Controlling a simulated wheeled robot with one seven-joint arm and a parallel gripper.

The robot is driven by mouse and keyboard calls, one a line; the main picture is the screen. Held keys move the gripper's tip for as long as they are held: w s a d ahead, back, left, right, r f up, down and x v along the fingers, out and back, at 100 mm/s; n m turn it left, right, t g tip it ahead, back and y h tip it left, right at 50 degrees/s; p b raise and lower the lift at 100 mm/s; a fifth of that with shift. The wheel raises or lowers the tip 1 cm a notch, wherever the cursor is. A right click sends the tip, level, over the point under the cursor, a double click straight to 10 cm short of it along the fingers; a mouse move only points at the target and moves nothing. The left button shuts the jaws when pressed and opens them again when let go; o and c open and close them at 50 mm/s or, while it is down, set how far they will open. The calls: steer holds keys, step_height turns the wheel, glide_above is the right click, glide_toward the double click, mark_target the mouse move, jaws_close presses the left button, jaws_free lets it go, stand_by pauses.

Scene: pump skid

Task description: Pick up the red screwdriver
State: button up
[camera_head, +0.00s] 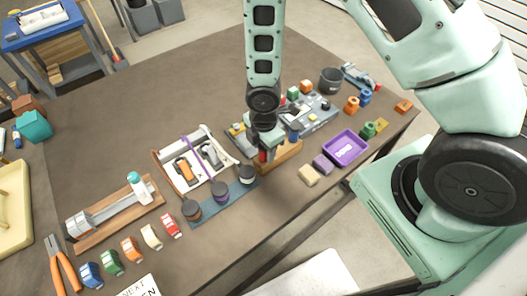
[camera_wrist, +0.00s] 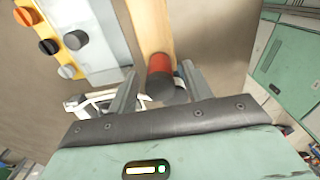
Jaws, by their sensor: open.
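The red screwdriver shows in the wrist view as a red handle (camera_wrist: 159,64) with a dark round end, seen nearly end-on. A wooden block (camera_wrist: 150,25) lies just beyond it; the shaft is hidden. My gripper (camera_wrist: 160,71) is open, with one finger on each side of the handle and a gap visible on both sides. In the head view, my gripper (camera_head: 265,150) points down at the left end of the wooden block (camera_head: 287,154). A bit of the red handle (camera_head: 262,156) shows there, partly covered by the gripper.
A blue handle (camera_head: 293,136) stands at the wooden block. A grey control panel (camera_head: 310,117) lies behind it. A white tray (camera_head: 157,160) and a blue mat (camera_head: 212,212) with dark round pieces are to the left. A purple tray (camera_head: 352,158) is to the right.

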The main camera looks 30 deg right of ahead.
steer(key=shift+f, duration=1.1)
jaws_close()
steer(key=shift+r, duration=0.1)
